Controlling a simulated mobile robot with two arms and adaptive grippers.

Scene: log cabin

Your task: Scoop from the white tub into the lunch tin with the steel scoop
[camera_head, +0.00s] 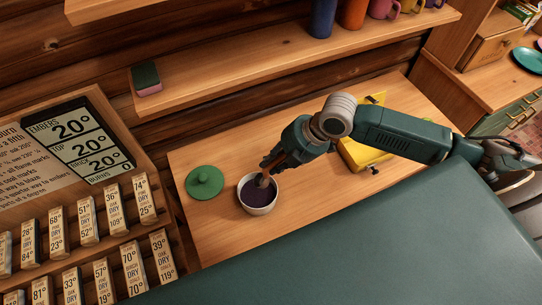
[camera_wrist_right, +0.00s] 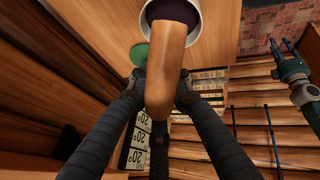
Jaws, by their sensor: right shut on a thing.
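The white tub (camera_head: 245,206) stands on the wooden counter and holds dark purple grains. It also shows at the top of the right wrist view (camera_wrist_right: 222,45). My right gripper (camera_head: 267,167) is just above the tub, shut on the steel scoop's handle (camera_wrist_right: 168,65), which is thick and wooden. The scoop points down into the tub, and its steel head is hidden. A yellow container (camera_head: 355,155), apparently the lunch tin, is partly hidden behind my right arm. My left gripper (camera_wrist_right: 282,47) shows in the right wrist view, apart from everything, fingers spread and empty.
A green knobbed lid (camera_head: 205,182) lies left of the tub. A shelf (camera_head: 230,65) above holds a sponge (camera_head: 146,79) and several mugs. A rack of labelled blocks (camera_head: 90,235) stands at the left. The counter between tub and yellow container is clear beneath my arm.

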